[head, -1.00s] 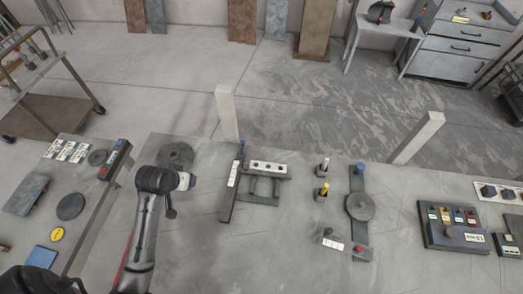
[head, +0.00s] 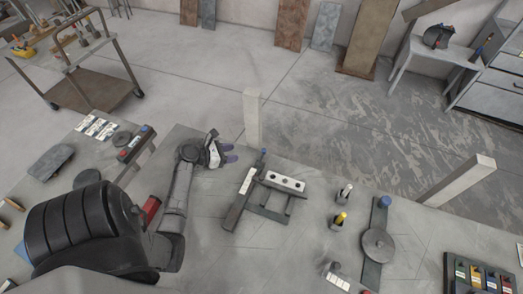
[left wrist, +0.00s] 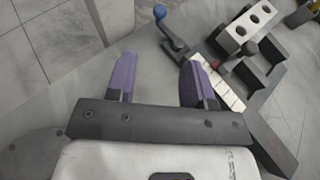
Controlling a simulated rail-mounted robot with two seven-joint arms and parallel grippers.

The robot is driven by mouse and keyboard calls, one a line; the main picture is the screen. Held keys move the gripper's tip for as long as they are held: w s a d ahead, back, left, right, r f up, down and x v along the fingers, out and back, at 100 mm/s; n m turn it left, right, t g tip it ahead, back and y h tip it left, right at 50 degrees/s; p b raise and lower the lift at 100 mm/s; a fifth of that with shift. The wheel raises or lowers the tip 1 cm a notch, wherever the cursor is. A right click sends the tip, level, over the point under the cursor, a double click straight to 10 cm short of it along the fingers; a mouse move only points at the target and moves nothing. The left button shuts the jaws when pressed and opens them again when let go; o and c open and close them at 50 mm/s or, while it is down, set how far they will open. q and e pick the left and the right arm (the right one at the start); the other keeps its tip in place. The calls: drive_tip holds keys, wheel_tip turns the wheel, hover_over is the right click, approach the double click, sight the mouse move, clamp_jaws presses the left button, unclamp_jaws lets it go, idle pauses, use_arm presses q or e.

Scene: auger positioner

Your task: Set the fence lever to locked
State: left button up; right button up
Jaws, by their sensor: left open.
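My left gripper (head: 231,153) is open and empty, its purple fingers pointing right toward the fence assembly (head: 285,183). In the left wrist view the gripper (left wrist: 158,80) has a clear gap between its fingers. The fence assembly has a dark bar with a white marked strip (left wrist: 222,84) and a pale block with round holes. A small lever with a blue ball knob (left wrist: 160,12) stands at the bar's far end, beyond the fingertips and apart from them. In the head view the blue knob (head: 263,152) is small. I cannot read the lever's setting. My right gripper is out of view.
A pale upright post (head: 253,118) stands behind the fence assembly. Yellow-topped (head: 340,219) and white-topped (head: 345,191) pegs and a round-disc fixture (head: 378,244) stand to its right. A dark block with colored buttons (head: 137,142) lies left of my arm.

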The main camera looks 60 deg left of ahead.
sight(263, 150)
use_arm(q)
drive_tip(key=b+x, duration=0.2)
drive_tip(key=x, duration=1)
drive_tip(key=shift+s+f, duration=0.1)
drive_tip(key=shift+x, duration=0.75)
drive_tip(key=shift+c, duration=0.5)
clamp_jaws()
